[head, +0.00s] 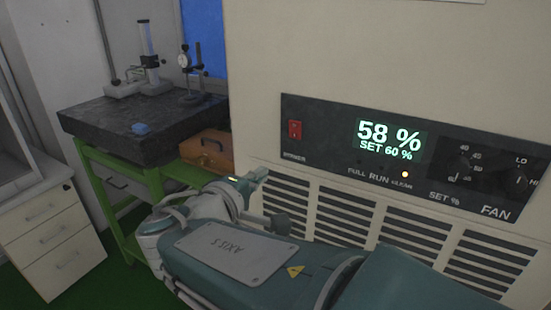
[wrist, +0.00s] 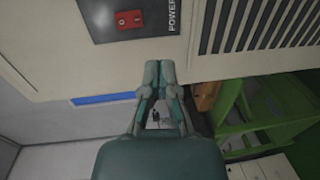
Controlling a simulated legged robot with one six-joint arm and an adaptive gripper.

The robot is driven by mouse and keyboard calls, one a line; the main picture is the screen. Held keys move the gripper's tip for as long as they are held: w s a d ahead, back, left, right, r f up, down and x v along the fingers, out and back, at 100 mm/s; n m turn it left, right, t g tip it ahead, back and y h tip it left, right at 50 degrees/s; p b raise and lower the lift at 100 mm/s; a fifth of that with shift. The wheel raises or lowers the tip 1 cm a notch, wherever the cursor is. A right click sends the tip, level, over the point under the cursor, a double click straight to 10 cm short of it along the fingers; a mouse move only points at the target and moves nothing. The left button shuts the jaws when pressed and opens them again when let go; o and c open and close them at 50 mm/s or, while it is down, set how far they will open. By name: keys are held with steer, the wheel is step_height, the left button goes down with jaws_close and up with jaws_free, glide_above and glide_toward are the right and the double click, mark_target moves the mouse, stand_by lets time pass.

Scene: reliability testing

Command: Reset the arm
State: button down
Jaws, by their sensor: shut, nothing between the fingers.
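My arm reaches across the lower part of the head view, in front of the cream cabinet. My gripper (head: 258,174) is at the arm's far end, close in front of the cabinet's lower left part. In the wrist view my gripper (wrist: 159,70) points toward the cabinet, with its two fingertips together and nothing between them. The red power switch (wrist: 130,19) on the dark control panel lies above the fingertips there. In the head view the red switch (head: 295,129) shows at the left end of the panel (head: 335,110), above my gripper.
The panel's display (head: 388,140) reads 58 %, SET 60 %. Vent slots (head: 345,213) lie below it. A dark stone slab (head: 100,122) on a green stand holds gauges and a small blue block (head: 141,128). A brown toolbox (head: 208,150) and a drawer cabinet (head: 50,240) stand nearby.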

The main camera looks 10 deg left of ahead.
steer(key=shift+s+a+f, duration=0.1)
steer(key=shift+s+a, duration=0.1)
steer(key=shift+s, duration=0.3)
steer(key=shift+s+a+f, duration=0.1)
steer(key=shift+s+a, duration=0.1)
steer(key=shift+s, duration=0.25)
steer(key=s+d+f+m+g, duration=0.2)
steer(key=d+f+m+g, duration=0.15)
steer(key=d, duration=0.65)
steer(key=s+d+f+m+g, duration=0.1)
steer(key=d+f+m+g, duration=0.3)
steer(key=d, duration=0.6)
steer(key=s+d+f+m+g+y, duration=0.1)
steer(key=s+d+f+m+y, duration=0.1)
steer(key=s, duration=0.3)
steer(key=s+d+f+m+g+y, duration=0.1)
steer(key=s+d+f+m+y, duration=0.2)
steer(key=s+d+m, duration=0.1)
steer(key=shift+s+d+f+m+y, duration=0.2)
steer(key=shift+s+m+y, duration=0.15)
steer(key=shift+s, duration=0.4)
steer(key=shift+d+g, duration=0.1)
steer(key=shift+g, duration=0.15)
